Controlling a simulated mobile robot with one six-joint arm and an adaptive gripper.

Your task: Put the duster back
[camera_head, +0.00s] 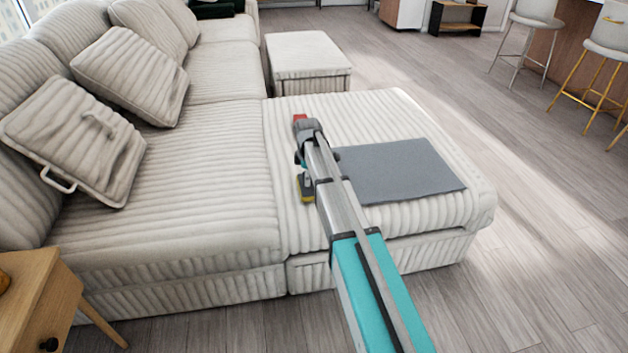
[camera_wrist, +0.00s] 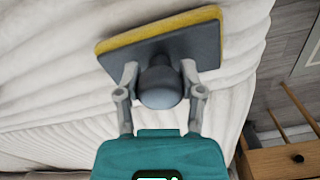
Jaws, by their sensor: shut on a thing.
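The duster (camera_wrist: 207,45) is a flat grey block with a yellow edge layer and a round grey knob. In the wrist view, my gripper (camera_wrist: 159,72) is shut on the knob, one finger on each side. In the head view, the duster (camera_head: 306,188) shows beside my arm, over the sofa's chaise section (camera_head: 370,112) and left of a flat grey mat (camera_head: 405,172). My arm hides much of the gripper there. I cannot tell whether the duster touches the cushion.
The ribbed cream sofa (camera_head: 190,215) fills the left and middle, with loose cushions (camera_head: 130,75) along its back. A wooden side table (camera_head: 35,290) stands at the lower left. An ottoman (camera_head: 308,62) stands beyond. Open wooden floor (camera_head: 540,190) lies to the right, with stools behind.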

